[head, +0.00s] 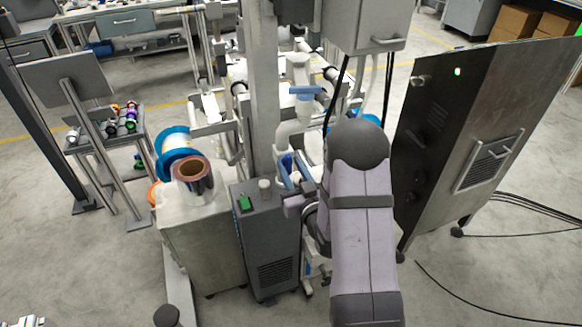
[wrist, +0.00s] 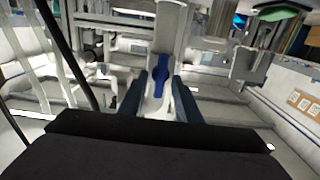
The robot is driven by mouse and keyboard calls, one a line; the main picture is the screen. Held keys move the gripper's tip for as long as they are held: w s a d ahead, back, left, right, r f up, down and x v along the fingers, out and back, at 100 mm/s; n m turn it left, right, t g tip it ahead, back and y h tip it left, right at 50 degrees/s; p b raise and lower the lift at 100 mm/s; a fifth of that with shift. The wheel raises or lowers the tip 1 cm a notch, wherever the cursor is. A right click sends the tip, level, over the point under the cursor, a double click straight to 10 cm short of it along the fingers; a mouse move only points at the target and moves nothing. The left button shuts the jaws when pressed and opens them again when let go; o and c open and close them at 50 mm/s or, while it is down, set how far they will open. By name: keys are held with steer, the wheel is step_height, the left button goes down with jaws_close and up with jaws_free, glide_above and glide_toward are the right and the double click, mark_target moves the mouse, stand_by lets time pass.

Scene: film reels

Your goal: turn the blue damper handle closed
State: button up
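In the wrist view a blue handle (wrist: 160,72) stands upright on a pale pipe, ahead of my gripper. My gripper (wrist: 158,95) has its two dark blue fingers apart, one to each side of the handle's line.
A dark metal cabinet (head: 470,130) stands to the right. A grey control box (head: 267,240) and a pale cabinet (head: 205,245) with reels on top stand to the left. The grey column (head: 262,90) rises beside the pipe. Black cables (head: 340,90) hang close to the pipe.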

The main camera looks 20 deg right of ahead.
jaws_close()
steer(key=shift+f+n+b, duration=0.1)
steer(key=shift+n+b, duration=0.3)
steer(key=shift+n, duration=0.1)
steer(key=n+b, duration=0.2)
steer(key=shift+a+f+n, duration=0.1)
steer(key=shift+a+n, duration=0.05)
steer(key=shift+n, duration=0.15)
steer(key=n+b, duration=0.3)
steer(key=shift+a+n, duration=0.1)
steer(key=shift+n, duration=0.3)
steer(key=n+b, duration=0.3)
steer(key=n, duration=0.1)
steer(key=n+b, duration=0.2)
steer(key=shift+a+f+b, duration=0.1)
steer(key=shift+f+b, duration=0.15)
steer(key=shift+b, duration=0.05)
steer(key=n+b, duration=0.3)
steer(key=n, duration=0.1)
steer(key=shift+n+b, duration=0.35)
steer(key=shift+n, duration=0.05)
